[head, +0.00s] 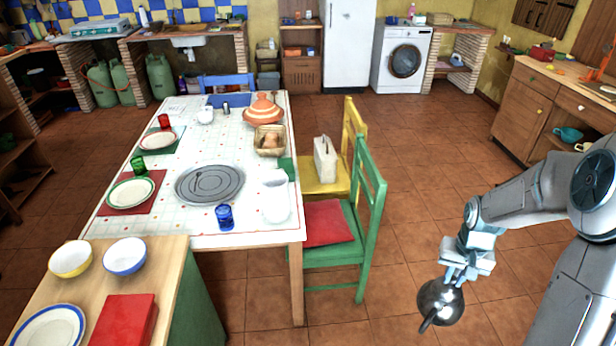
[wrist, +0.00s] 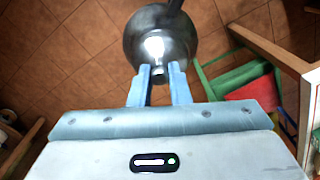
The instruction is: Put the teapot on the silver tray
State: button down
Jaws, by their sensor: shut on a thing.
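The teapot (head: 440,304) is a dark, shiny metal pot in the head view, hanging from my gripper (head: 460,277) at the lower right, above the tiled floor. In the wrist view the teapot (wrist: 160,48) is beyond the fingertips of my gripper (wrist: 160,75), which is shut on it; the exact part gripped is hard to make out. The silver tray (head: 209,184) is a round grey disc lying on the white dining table (head: 150,222), with a small dark item on it. The teapot is well to the right of the table, apart from the tray.
Green (head: 369,200) and yellow (head: 354,150) chairs stand between my gripper and the table. A white jug (head: 275,200), a blue glass (head: 224,217) and a basket (head: 269,141) stand near the tray. A wooden counter with bowls is at lower left. Open floor surrounds the teapot.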

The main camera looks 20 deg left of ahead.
aim_at(218, 184)
jog(key=u, duration=0.45)
jog(key=i, duration=0.9)
jog(key=u, duration=1.2)
